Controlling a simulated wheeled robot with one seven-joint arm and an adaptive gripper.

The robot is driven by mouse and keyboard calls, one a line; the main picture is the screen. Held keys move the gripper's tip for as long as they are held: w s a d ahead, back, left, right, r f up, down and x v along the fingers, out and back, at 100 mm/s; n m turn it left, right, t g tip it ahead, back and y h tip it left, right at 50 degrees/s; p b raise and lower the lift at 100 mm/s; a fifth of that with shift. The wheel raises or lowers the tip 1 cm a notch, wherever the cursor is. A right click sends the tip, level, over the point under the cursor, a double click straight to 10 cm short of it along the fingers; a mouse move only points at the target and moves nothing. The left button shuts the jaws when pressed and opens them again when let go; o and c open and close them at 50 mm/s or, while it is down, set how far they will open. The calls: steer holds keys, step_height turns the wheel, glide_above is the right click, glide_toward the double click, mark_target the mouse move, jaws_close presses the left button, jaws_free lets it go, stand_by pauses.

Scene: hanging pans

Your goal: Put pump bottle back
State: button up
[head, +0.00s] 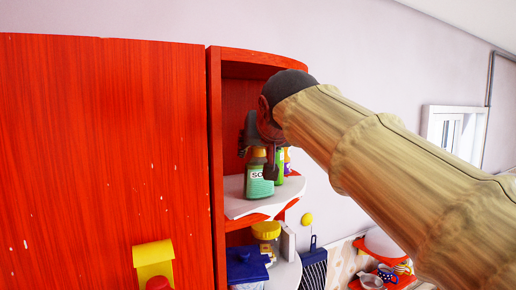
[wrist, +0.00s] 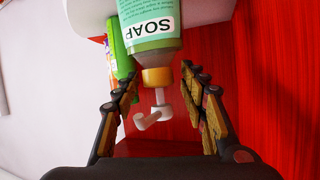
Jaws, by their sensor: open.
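The pump bottle (head: 259,182) is green with a pale SOAP label. It stands upright on the white shelf (head: 238,207) of the red cabinet. The wrist view shows it upside down (wrist: 150,30), with its yellow collar and white pump between my fingers. My gripper (wrist: 160,77) is open, one finger on each side of the collar and pump, with gaps visible on both sides. In the head view my gripper (head: 258,150) is above and around the bottle's top and hides the pump.
A brighter green bottle (head: 279,166) and a purple-and-orange one (head: 287,160) stand close beside the soap. The red cabinet side panel (head: 215,140) is close on the left. Below are a yellow-lidded jar (head: 266,230) and a blue container (head: 246,266).

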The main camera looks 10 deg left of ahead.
steer(key=shift+s+r, duration=0.1)
steer(key=shift+r, duration=0.15)
steer(key=b+v, duration=0.3)
steer(key=v, duration=0.9)
steer(key=s+d+f+m+g+h, duration=0.1)
steer(key=s+d+f+h, duration=0.15)
steer(key=d+f, duration=0.7)
steer(key=s+d+f+g+h, duration=0.1)
steer(key=s+d+f+g, duration=0.15)
steer(key=d+f, duration=0.7)
steer(key=s+d+f+g, duration=0.1)
steer(key=s+f, duration=0.4)
steer(key=f, duration=0.5)
steer(key=s+d+f+m+g, duration=0.1)
steer(key=s+d+f, duration=0.2)
steer(key=s+f, duration=0.3)
steer(key=s+d+f+m+g+h, duration=0.1)
steer(key=s+d+f, duration=0.2)
steer(key=f, duration=1.3)
steer(key=s, duration=0.3)
steer(key=shift+f, duration=0.25)
steer(key=shift+g, duration=0.25)
